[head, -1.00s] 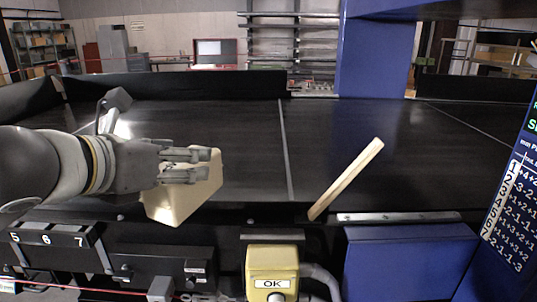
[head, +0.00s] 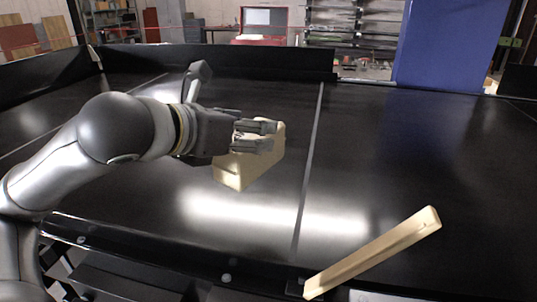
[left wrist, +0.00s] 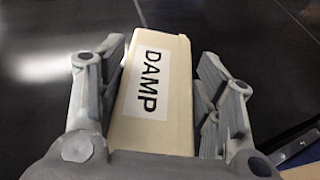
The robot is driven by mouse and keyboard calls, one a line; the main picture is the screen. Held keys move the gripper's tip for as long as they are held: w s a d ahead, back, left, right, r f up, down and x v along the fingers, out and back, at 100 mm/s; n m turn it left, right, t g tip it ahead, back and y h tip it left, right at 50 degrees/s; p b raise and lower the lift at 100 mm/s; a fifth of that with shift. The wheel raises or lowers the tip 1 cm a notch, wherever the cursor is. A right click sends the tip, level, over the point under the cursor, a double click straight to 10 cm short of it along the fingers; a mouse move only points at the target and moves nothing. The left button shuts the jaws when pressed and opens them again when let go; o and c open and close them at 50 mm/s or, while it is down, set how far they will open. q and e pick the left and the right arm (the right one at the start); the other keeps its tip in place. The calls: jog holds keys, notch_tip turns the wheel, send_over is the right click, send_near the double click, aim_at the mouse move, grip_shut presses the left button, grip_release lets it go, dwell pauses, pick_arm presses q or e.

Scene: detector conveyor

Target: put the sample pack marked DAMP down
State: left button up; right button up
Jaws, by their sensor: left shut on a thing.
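The sample pack (head: 236,172) is a cream-coloured block. In the left wrist view the pack (left wrist: 158,120) has a white label reading DAMP on its face. My left gripper (head: 262,136) is shut on the pack, with fingers along both sides of it. In the head view the pack is over the black conveyor belt (head: 400,150), left of the thin seam line. I cannot tell whether its underside touches the belt. My right gripper is not in view.
A pale wooden bar (head: 375,255) lies slantwise across the belt's front edge at the right. A blue pillar (head: 450,45) stands behind the belt. A low black wall (head: 220,65) runs along the back. The belt around the pack is clear.

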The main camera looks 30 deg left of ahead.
pick_arm(q)
jog(key=w+p, duration=0.2)
jog(key=w+f+p, duration=0.1)
jog(key=shift+w+a+f, duration=0.1)
jog(key=shift+w+a, duration=0.05)
jog(key=shift+a, duration=0.25)
jog(key=w, duration=0.1)
jog(key=w+f, duration=0.1)
jog(key=w+a+f, duration=0.1)
jog(key=w, duration=0.1)
jog(key=shift+p, duration=0.4)
jog(key=w+f, duration=0.1)
jog(key=f, duration=0.2)
jog(key=w+f+p, duration=0.1)
jog(key=w+f, duration=0.1)
jog(key=f, duration=0.1)
jog(key=w+a+f+p, duration=0.1)
jog(key=w+f, duration=0.1)
jog(key=f, duration=0.1)
jog(key=shift+a, duration=0.1)
jog(key=shift+f, duration=0.1)
jog(key=o, duration=1)
jog(key=shift+f, duration=0.15)
jog(key=o, duration=0.4)
jog(key=shift+c, duration=0.2)
